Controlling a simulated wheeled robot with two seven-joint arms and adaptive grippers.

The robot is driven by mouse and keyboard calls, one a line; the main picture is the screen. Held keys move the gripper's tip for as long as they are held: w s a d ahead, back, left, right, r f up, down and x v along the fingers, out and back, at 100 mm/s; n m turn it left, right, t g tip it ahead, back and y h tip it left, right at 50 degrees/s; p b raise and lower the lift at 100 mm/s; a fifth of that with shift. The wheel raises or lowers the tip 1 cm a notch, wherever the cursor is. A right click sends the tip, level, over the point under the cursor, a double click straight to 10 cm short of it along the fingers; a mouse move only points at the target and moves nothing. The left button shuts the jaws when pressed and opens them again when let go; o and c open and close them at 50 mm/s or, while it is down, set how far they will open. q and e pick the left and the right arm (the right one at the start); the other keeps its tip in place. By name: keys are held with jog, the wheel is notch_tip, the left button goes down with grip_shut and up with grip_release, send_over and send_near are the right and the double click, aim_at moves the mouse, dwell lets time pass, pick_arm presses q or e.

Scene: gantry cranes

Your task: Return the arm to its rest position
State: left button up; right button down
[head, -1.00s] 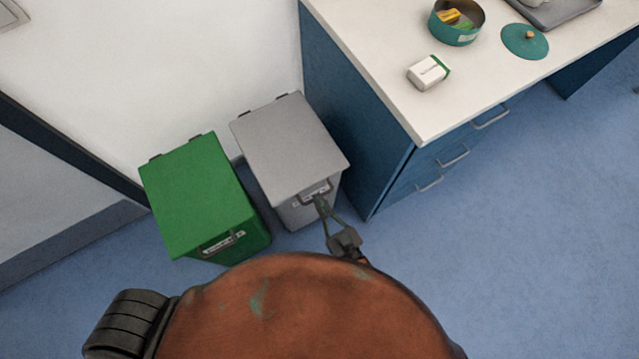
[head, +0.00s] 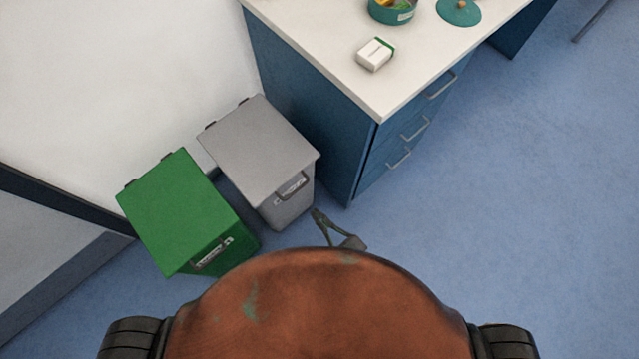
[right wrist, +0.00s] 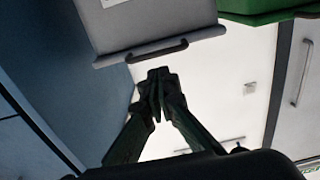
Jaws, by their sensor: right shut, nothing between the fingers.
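My right gripper (head: 318,214) shows just past the top edge of my rust-coloured body in the head view, in front of the grey bin. It is shut and empty. In the right wrist view its fingertips (right wrist: 158,78) meet below the handle of the grey bin (right wrist: 160,20), apart from it as far as I can tell. In the head view the grey bin (head: 258,150) has its lid closed. My left gripper is not in view.
A green bin (head: 178,212) with a closed lid stands left of the grey one. A blue desk (head: 318,110) with drawers stands to the right, carrying a white box (head: 375,55), a teal pot (head: 393,10) and a teal lid (head: 459,11). The blue floor (head: 520,190) at right is clear.

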jog(key=s+d+f+m+g+h, duration=0.1)
jog(key=d+f+m+h, duration=0.15)
jog(key=d+f, duration=0.45)
jog(key=d+f+m+g+h, duration=0.1)
jog(key=d+f+h, duration=0.3)
jog(key=f, duration=0.6)
jog(key=s+d+f+m+g+h, duration=0.2)
jog(key=s+d+f+g+h, duration=0.25)
jog(key=s+d+f, duration=0.9)
jog(key=s+d+f+m+g+h, duration=0.1)
jog(key=s+d+f+g, duration=0.35)
jog(key=s, duration=0.65)
jog(key=s+d+f+m+g+h, duration=0.1)
jog(key=s+d+f+g, duration=0.3)
jog(key=s, duration=0.6)
pick_arm(q)
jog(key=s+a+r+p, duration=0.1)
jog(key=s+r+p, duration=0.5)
jog(key=p, duration=0.8)
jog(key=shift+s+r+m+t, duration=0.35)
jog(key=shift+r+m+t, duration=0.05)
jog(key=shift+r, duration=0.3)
pick_arm(e)
jog(key=s+d+r+t, duration=0.2)
jog(key=s+r, duration=0.3)
jog(key=r, duration=0.1)
jog(key=shift+s, duration=0.35)
